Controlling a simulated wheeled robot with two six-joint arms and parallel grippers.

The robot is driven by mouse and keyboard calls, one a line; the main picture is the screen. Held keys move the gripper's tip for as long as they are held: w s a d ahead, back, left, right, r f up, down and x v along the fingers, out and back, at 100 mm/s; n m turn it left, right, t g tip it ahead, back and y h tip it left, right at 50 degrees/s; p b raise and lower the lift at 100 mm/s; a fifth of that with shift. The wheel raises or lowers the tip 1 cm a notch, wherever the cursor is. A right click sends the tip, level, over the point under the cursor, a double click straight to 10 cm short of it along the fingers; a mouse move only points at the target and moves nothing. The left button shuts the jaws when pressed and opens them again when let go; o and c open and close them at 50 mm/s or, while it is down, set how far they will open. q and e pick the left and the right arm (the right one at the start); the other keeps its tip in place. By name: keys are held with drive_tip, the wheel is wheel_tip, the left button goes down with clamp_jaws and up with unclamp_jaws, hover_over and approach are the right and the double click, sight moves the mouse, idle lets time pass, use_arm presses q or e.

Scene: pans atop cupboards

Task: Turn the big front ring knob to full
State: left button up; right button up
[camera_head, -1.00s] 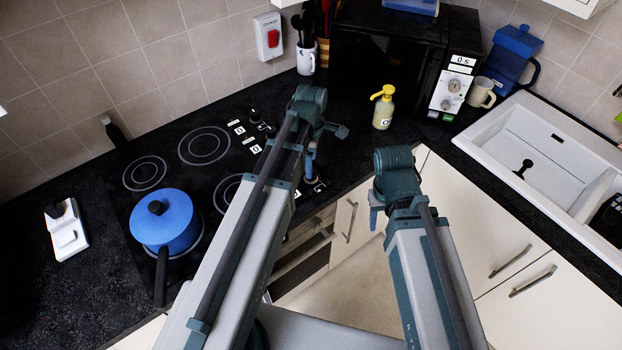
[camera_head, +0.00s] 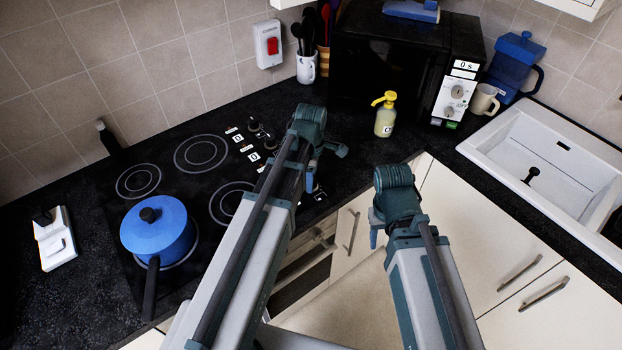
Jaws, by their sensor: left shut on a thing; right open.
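The black hob (camera_head: 180,180) has several ring zones, and its big front ring (camera_head: 229,202) is partly behind my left arm. A row of knobs runs along the hob's right side; two far knobs (camera_head: 262,133) show clearly. My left gripper (camera_head: 311,182) points down over the near end of this row and is shut on a knob there. The arm and gripper hide most of that knob, so its setting cannot be read. My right gripper (camera_head: 374,236) is open and empty, in front of the counter edge, well apart from the hob.
A blue lidded pot (camera_head: 160,228) stands on the near left ring, its handle toward the front. A yellow pump bottle (camera_head: 385,118) stands right of the knobs, before the black microwave (camera_head: 385,65). A white sink (camera_head: 520,135) is at right. Cupboard doors (camera_head: 480,235) lie below the counter.

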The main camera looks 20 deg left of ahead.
use_arm(q)
clamp_jaws()
